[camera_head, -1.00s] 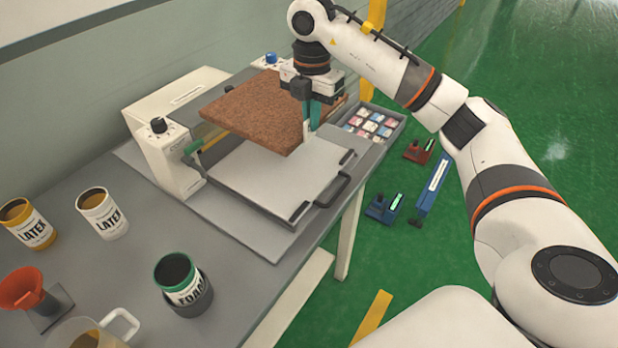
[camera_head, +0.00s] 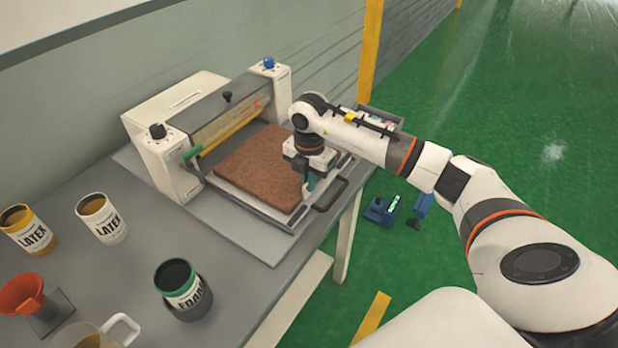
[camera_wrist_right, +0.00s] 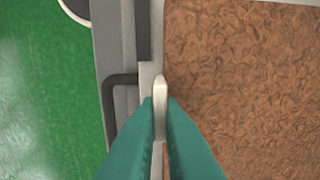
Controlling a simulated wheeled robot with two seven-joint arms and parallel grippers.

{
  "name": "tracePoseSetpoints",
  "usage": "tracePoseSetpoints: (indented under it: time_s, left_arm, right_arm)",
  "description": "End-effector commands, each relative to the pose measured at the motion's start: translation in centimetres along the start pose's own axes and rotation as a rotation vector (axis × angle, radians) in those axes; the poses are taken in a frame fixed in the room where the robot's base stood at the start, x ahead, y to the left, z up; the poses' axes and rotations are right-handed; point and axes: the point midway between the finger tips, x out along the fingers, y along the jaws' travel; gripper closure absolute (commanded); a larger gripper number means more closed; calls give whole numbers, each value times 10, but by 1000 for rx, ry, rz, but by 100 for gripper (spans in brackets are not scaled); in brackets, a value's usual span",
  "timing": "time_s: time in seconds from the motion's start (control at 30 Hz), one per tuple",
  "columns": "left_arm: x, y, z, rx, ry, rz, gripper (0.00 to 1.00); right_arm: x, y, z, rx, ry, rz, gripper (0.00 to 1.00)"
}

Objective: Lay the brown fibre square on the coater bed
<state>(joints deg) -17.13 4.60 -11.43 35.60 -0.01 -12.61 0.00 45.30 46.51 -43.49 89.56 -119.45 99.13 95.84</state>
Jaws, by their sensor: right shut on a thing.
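The brown fibre square (camera_head: 258,168) lies flat over the light grey coater bed (camera_head: 228,189), in front of the coater's roller. It covers most of the bed, with a strip of bed bare along the front left. My right gripper (camera_head: 308,190) is at the square's right edge, close to the bed's dark handle, and partly hidden by its own wrist in the head view. My left gripper is not in view.
The coater (camera_head: 215,120) stands at the back against the wall. Latex cans (camera_head: 102,218), a green-rimmed can (camera_head: 182,288), a red funnel (camera_head: 22,293) and a jug (camera_head: 95,338) stand at the left front. A blue tool (camera_head: 383,210) lies beyond the table's right edge.

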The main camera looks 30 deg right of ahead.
Motion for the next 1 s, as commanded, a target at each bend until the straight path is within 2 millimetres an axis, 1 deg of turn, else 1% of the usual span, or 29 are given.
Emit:
tracePoseSetpoints:
  time_s: [0.17, 0.3, 0.33, 0.43, 0.67, 0.8, 0.87, 0.97, 1.0]
  left_arm:
    - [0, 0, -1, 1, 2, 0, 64]
    - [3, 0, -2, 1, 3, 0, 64]
    - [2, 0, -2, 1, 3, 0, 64]
    - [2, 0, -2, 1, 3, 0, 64]
    - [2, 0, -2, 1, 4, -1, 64]
    - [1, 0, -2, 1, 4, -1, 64]
    - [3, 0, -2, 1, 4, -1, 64]
    - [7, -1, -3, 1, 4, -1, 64]
    - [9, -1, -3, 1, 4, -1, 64]
  right_arm:
    - [-1, -1, 0, 0, 1, -3, 100]
    - [3, -1, 0, -1, 1, -3, 100]
    - [2, 0, 0, 0, 0, -2, 88]
    - [2, 0, 0, 0, 0, -1, 72]
    - [2, 0, 0, 0, 0, -1, 71]
    - [-3, -1, 0, 0, 1, -2, 71]
    - [-9, -1, -1, 0, 2, -3, 71]
    - [-26, -1, 0, -2, 3, -6, 71]
    - [-35, -2, -1, -1, 3, -6, 71]
